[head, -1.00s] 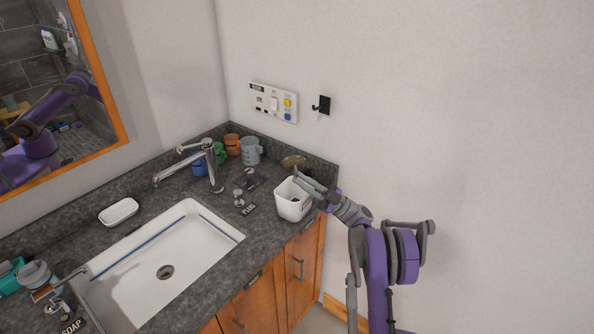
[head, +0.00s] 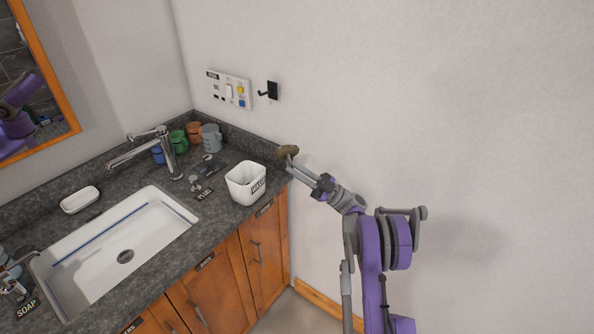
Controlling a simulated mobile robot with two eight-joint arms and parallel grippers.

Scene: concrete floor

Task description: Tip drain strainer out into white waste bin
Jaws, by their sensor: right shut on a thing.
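My right gripper (head: 290,161) is shut on a small brownish round thing, which looks like the drain strainer (head: 287,151). It holds the strainer above and to the right of the bin, near the back wall and apart from the bin. The strainer looks tilted; whether anything is in it is too small to tell.
The sink (head: 125,250) with its faucet (head: 155,150) lies to the left. Several coloured mugs (head: 194,132) stand along the back wall. Small plug fittings (head: 203,180) lie between sink and bin. A black hook (head: 269,91) and a switch panel (head: 229,88) are on the wall.

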